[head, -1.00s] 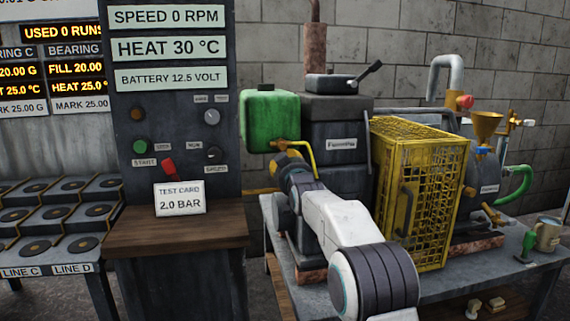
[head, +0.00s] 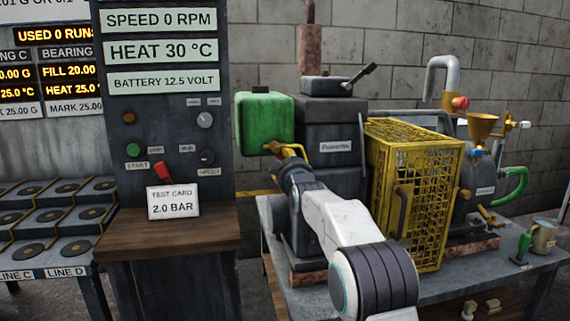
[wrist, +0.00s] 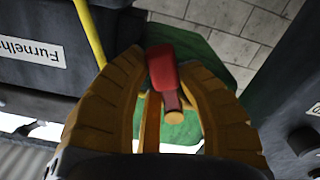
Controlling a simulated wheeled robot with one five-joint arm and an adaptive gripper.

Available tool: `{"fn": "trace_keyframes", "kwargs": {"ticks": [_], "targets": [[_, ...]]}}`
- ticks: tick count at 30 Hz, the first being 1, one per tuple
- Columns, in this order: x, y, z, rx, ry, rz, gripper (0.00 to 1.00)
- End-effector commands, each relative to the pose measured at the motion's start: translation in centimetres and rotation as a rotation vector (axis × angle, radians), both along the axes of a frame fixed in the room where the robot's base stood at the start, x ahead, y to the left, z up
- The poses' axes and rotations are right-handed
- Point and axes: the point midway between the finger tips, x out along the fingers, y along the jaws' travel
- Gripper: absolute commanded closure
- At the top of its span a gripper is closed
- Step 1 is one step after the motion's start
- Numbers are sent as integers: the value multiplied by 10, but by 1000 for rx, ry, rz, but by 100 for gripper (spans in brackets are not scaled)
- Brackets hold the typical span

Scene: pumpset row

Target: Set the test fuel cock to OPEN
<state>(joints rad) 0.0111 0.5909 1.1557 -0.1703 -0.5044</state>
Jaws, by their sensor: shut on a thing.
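The fuel cock sits under the green tank (head: 264,122), where the yellow fuel pipe (head: 327,147) starts. Its red lever (wrist: 162,70) and short brass stem (wrist: 174,114) show in the wrist view, with the green tank (wrist: 205,60) behind. My gripper (wrist: 164,58) has its two ribbed orange fingers shut on the red lever, one on each side. In the head view my gripper (head: 288,153) is just below the tank and mostly hides the cock. I cannot read any OPEN mark or tell the cock's setting.
A yellow mesh guard (head: 418,195) stands right of my arm. The dark engine (head: 335,145) is close behind the gripper. A console (head: 165,100) with a test card (head: 173,202) stands left. A brass funnel (head: 482,127) and a mug (head: 544,236) are farther right.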

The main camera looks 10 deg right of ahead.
Motion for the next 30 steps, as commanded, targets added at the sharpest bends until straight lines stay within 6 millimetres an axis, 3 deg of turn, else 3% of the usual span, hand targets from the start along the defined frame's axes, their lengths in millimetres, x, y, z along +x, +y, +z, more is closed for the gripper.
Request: {"fn": "trace_keyframes", "kwargs": {"ticks": [1, 16, 17, 25, 30], "targets": [[-1, -2, 10, -8, -20, -4, 100], [-1, -2, 11, -23, -21, -3, 100], [-1, -2, 11, -23, -21, -3, 65], [-1, -1, 7, -23, -12, -1, 41], [0, -1, 5, -24, -8, -1, 39]]}}
